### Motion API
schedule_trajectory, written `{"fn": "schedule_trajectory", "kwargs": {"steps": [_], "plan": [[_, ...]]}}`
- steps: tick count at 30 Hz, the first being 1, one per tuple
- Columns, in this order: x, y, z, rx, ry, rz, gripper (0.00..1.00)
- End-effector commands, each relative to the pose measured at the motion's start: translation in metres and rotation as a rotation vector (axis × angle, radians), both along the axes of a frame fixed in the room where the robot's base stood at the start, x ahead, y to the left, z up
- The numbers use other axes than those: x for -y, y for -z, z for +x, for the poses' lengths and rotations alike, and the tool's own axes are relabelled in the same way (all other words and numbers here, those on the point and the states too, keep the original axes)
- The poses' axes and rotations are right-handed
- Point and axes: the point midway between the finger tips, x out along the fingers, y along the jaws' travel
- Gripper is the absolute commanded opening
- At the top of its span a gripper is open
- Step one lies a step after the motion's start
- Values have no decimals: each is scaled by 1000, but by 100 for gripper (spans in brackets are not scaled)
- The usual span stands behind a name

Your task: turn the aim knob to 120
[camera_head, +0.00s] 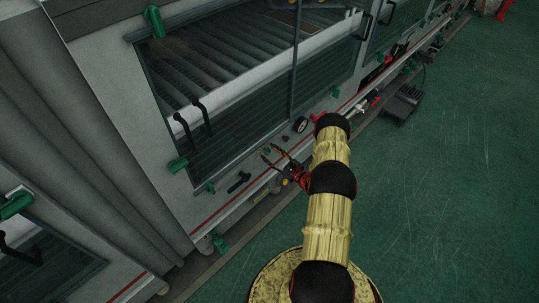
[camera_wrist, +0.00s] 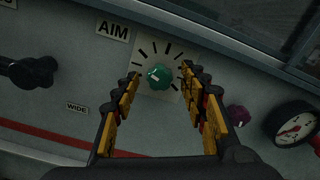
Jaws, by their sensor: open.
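The aim knob (camera_wrist: 159,76) is a round green knob with a pale pointer mark, on a white plate with black tick marks, under an AIM label (camera_wrist: 113,29) in the wrist view. My gripper (camera_wrist: 165,82) is open, with its yellow-and-black fingers spread to the left and right of the knob. The fingertips appear apart from it. In the head view my gripper (camera_head: 272,157) points at the machine's front panel, and the knob is too small to make out clearly there.
A black handle (camera_wrist: 28,72) is left of the knob, beside a WIDE label (camera_wrist: 77,107). A purple knob (camera_wrist: 237,115) and a pressure gauge (camera_wrist: 295,124) are to the right. A window frame (camera_wrist: 240,35) juts above. Green floor (camera_head: 450,190) lies open at the right.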

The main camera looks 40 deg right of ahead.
Motion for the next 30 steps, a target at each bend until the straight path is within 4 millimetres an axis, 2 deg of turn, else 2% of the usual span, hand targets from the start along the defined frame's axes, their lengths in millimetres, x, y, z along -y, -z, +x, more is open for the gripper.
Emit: {"fn": "schedule_trajectory", "kwargs": {"steps": [4, 11, 30], "plan": [[-1, 0, 7, 0, -1, 1, 43], [-1, 0, 7, 0, -1, 1, 43], [-1, 0, 7, -1, -2, 2, 7]]}}
